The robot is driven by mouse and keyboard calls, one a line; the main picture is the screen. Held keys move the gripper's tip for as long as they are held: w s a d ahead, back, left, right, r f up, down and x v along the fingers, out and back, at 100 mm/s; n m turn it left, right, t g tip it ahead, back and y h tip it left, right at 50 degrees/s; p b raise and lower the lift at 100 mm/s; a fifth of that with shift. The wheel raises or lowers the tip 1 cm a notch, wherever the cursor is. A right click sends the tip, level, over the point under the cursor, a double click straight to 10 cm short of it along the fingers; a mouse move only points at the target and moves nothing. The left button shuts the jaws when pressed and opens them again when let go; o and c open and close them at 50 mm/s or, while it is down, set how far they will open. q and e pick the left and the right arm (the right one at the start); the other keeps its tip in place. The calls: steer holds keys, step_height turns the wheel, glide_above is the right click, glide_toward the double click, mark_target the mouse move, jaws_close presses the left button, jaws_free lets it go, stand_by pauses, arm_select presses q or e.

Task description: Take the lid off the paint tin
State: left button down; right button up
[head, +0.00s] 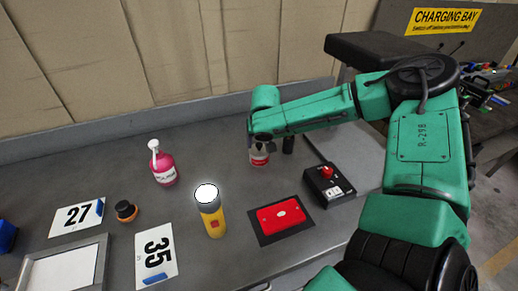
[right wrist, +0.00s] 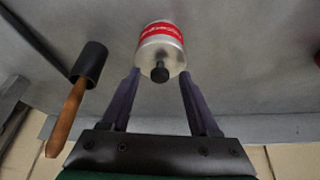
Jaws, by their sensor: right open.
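The paint tin (head: 259,156) is small and silvery with a red label band, and stands toward the back of the bench in the head view. My right gripper hides its upper part there. In the right wrist view the tin (right wrist: 160,45) shows its metal end with a black knob (right wrist: 160,74) on it. My right gripper (right wrist: 160,76) is open, with one finger on each side of the knob end and gaps visible. In the head view the right gripper (head: 262,138) is right over the tin. My left gripper is not in view.
A black box with a red knob (head: 328,185), a red plate (head: 281,216), a yellow cylinder (head: 211,215) and a pink bottle (head: 162,165) stand around. Number cards lie at left.

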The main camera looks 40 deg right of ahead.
jaws_close()
steer(key=shift+r, duration=0.15)
